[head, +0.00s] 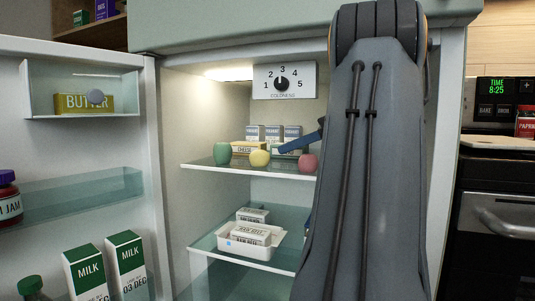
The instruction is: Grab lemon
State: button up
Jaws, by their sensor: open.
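The lemon (260,158) is a small yellow fruit near the front of the upper glass shelf in the open fridge. A green round fruit (222,153) sits to its left and a pinkish-red one (308,163) to its right. My gripper (302,140) shows only as a dark blue part reaching in from behind my arm, its tip just right of the lemon. A small gap shows between that tip and the lemon. My gripper is open and not around the lemon; my arm hides the rest of it.
A cheese box (248,147) and several yogurt cartons (272,133) stand close behind the fruits. A white tray (230,249) with packets is on the lower shelf (205,243). The open door (75,145) with butter, jam and milk is at left, the stove (500,200) at right.

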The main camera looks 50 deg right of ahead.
aim_at(266, 154)
jog(key=b+x, duration=0.1)
jog(key=x, duration=0.1)
jog(key=shift+w+a+f, duration=0.15)
jog(key=shift+w+f, duration=0.05)
jog(key=shift+w, duration=0.1)
jog(key=b+x, duration=0.1)
jog(key=x, duration=0.1)
jog(key=b+x, duration=0.1)
jog(key=x, duration=0.2)
jog(key=shift+w+r, duration=0.15)
jog(key=shift+w, duration=0.15)
jog(key=c, duration=1.2)
jog(key=shift+r, duration=0.15)
